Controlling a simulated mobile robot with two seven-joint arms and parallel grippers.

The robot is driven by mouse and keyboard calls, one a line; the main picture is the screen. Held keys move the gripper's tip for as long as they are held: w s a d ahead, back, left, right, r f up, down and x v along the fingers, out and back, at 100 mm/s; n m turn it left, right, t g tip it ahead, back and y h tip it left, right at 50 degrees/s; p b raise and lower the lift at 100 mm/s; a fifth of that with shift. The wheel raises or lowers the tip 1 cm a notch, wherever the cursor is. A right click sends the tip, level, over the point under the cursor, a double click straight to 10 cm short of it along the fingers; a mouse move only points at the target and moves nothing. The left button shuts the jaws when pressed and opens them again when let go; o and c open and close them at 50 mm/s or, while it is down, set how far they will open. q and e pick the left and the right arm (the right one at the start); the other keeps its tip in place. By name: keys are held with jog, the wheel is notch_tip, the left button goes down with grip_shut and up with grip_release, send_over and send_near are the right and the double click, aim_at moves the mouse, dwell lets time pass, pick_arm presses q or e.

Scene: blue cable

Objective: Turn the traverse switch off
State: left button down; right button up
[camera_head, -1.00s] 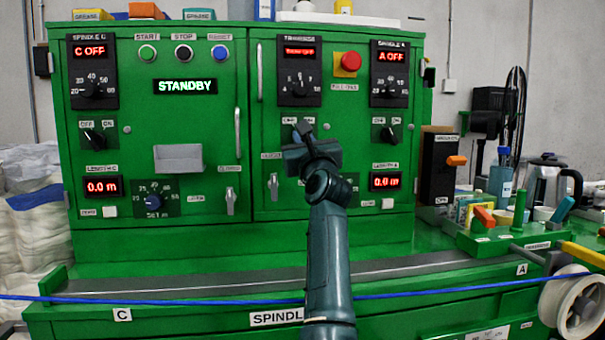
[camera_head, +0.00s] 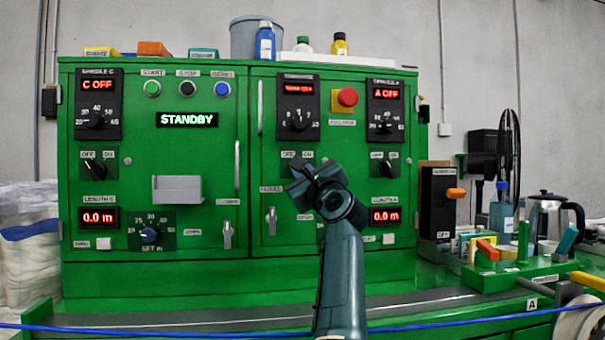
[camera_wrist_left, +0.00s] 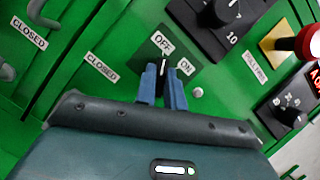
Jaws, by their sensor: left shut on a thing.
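The traverse switch is a black knob on a dark plate (camera_head: 311,157) labelled OFF and ON, below the traverse dial on the green panel. In the left wrist view its black knob (camera_wrist_left: 161,83) sits between the two blue fingers of my left gripper (camera_wrist_left: 162,88), which is shut on it. The knob's white mark appears to point towards the OFF label. In the head view my left gripper (camera_head: 301,176) is up against the panel and covers most of the knob. My right gripper is in neither view.
The red button (camera_head: 347,97) stands out at the upper right of the traverse dial (camera_head: 299,120). Latch handles (camera_head: 271,220) and a vertical door handle (camera_head: 260,103) project nearby. The blue cable (camera_head: 200,332) runs across in front of the cabinet.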

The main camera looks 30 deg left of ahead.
pick_arm(q)
jog(key=shift+r, duration=0.2)
jog(key=c, duration=1.5)
grip_release()
jog(key=shift+f, duration=0.15)
